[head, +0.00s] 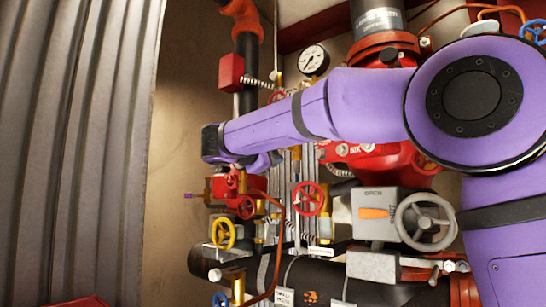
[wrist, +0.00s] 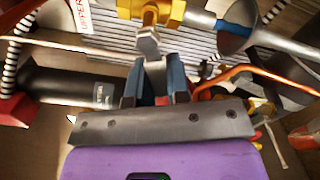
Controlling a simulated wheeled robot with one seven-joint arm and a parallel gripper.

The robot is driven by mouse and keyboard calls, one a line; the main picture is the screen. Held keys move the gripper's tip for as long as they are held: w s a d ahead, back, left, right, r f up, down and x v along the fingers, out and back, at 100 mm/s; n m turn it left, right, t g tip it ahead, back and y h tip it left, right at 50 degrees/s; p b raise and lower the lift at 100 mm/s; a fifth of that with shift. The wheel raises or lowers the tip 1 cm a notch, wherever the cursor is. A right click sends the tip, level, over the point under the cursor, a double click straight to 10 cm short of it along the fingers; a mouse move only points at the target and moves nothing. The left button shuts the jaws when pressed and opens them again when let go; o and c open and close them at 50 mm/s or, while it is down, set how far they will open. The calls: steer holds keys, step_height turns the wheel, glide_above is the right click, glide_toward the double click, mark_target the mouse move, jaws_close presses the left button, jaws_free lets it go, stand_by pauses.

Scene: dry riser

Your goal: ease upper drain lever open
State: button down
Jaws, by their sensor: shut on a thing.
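In the wrist view, the grey drain lever (wrist: 148,46) hangs down from a brass valve body (wrist: 152,10) at the top middle. My gripper (wrist: 155,88) reaches up from below, and its two blue-grey fingers are shut on the lower end of the lever, one on each side. A white tag (wrist: 80,14) with red letters, partly cut off, is at the upper left of the valve. In the head view, my purple arm crosses in front of the pipework and hides the lever and the fingers.
In the head view, a red handwheel (head: 309,198), a yellow handwheel (head: 223,233) and a grey handwheel (head: 426,222) stand below my arm. A pressure gauge (head: 313,60) is above it. A corrugated panel (head: 75,140) fills the left. An orange tube (wrist: 262,72) runs right of the fingers.

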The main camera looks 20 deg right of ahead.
steer(key=n, duration=0.2)
steer(key=f+n, duration=0.1)
steer(key=shift+s+d+n, duration=0.2)
steer(key=shift+s+n, duration=0.1)
steer(key=shift+s+d+f+n, duration=0.3)
steer(key=shift+s+n, duration=0.15)
steer(key=shift+n, duration=1.15)
steer(key=shift+s+d+f+n, duration=0.25)
steer(key=shift+s+n, duration=0.15)
steer(key=shift+n, duration=1.2)
steer(key=shift+s+d+f+n, duration=0.3)
steer(key=shift+s+n, duration=0.15)
steer(key=shift+n, duration=1.15)
steer(key=c, duration=1.1)
jaws_free()
